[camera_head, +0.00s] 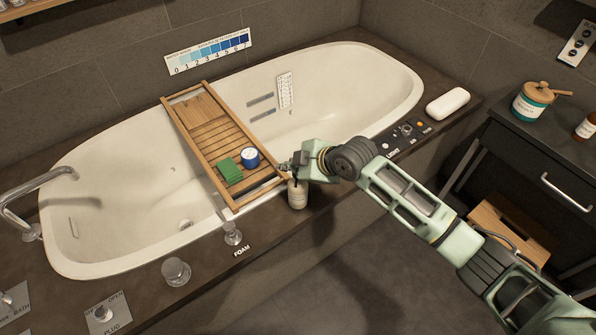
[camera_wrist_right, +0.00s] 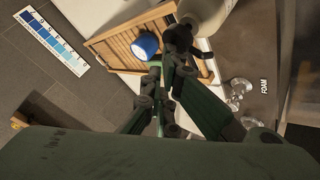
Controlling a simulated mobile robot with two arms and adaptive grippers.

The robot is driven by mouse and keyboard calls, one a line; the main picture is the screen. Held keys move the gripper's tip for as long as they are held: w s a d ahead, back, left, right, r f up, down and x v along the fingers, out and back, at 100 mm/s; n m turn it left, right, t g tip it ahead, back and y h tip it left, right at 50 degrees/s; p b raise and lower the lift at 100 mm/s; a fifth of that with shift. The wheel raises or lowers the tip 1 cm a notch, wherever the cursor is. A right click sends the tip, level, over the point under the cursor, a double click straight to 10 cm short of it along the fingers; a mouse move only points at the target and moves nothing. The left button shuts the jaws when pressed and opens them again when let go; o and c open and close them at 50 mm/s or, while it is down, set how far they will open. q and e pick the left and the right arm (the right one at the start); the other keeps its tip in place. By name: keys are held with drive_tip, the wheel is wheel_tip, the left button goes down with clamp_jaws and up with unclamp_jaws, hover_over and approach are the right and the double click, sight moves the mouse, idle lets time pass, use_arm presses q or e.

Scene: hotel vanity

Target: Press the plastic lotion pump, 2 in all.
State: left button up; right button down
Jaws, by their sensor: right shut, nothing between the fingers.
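The lotion bottle (camera_head: 297,194) is pale with a label and stands upright on the dark tub surround, beside the tray's near end. Its pale body also shows at the top of the right wrist view (camera_wrist_right: 206,14). My right gripper (camera_head: 285,167) is shut with nothing between its fingers, at the top of the bottle. In the right wrist view its dark fingers (camera_wrist_right: 168,62) are close to the bottle's top. My left gripper is not in view.
A wooden tray (camera_head: 206,126) spans the white bathtub (camera_head: 340,75), holding a green sponge (camera_head: 229,170) and blue tin (camera_head: 250,157). Clear knobs (camera_head: 176,271) and a chrome faucet (camera_head: 40,195) stand left.

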drive_tip(key=shift+f, duration=0.55)
drive_tip(key=shift+f+b, duration=0.2)
drive_tip(key=shift+b, duration=0.1)
idle(0.7)
drive_tip(key=shift+r+p, duration=0.9)
drive_tip(key=shift+r, duration=0.1)
drive_tip(key=shift+r+p, duration=0.4)
drive_tip(key=shift+r, duration=0.1)
wheel_tip(320, 180, up, 5)
drive_tip(key=p, duration=0.4)
drive_tip(key=shift+p, duration=0.3)
